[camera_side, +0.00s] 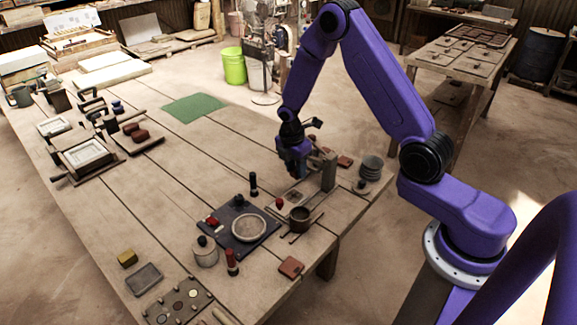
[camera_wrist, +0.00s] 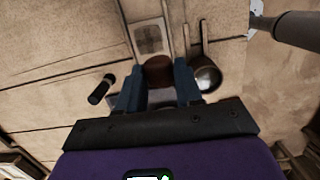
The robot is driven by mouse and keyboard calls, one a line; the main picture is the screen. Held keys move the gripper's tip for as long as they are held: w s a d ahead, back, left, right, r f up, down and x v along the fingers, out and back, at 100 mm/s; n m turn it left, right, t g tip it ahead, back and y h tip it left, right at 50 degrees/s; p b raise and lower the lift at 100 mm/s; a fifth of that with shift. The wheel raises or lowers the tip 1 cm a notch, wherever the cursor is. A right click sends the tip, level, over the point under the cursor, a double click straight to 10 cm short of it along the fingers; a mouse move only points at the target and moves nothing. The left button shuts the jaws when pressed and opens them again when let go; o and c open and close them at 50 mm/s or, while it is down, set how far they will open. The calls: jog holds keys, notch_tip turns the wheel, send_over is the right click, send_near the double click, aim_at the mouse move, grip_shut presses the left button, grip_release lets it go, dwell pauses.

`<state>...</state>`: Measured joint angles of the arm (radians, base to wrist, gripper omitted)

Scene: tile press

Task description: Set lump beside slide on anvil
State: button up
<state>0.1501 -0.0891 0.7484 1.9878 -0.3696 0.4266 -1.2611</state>
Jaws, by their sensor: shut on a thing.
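My gripper (camera_side: 293,170) is above the table, beside the wooden press post (camera_side: 328,172). In the wrist view, my gripper (camera_wrist: 158,82) has its two blue fingers on either side of a reddish-brown lump (camera_wrist: 158,69) and is shut on it. The lump's underside is hidden. A flat bed with a pale framed inset, which looks like the anvil and slide (camera_wrist: 149,38), lies just beyond the lump in the wrist view. The bed (camera_side: 293,197) also shows below my gripper in the side view. I cannot tell whether the lump touches it.
A dark pot (camera_wrist: 206,77) stands close to the right finger. A black upright peg (camera_side: 253,185) is left of my gripper. A dark mat with a round pale dish (camera_side: 248,228) lies in front. A stack of round discs (camera_side: 371,167) is at right.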

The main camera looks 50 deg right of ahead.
jog(key=s+r, duration=0.3)
jog(key=s, duration=0.8)
send_over(295, 195)
jog(key=f, duration=0.9)
jog(key=shift+s+a+f, duration=0.15)
jog(key=shift+a+f, duration=0.15)
jog(key=shift+f, duration=0.1)
jog(key=shift+w+f, duration=0.2)
jog(key=shift+f, duration=1.55)
jog(key=shift+f, duration=0.15)
jog(key=o, duration=1)
jog(key=shift+o, duration=0.2)
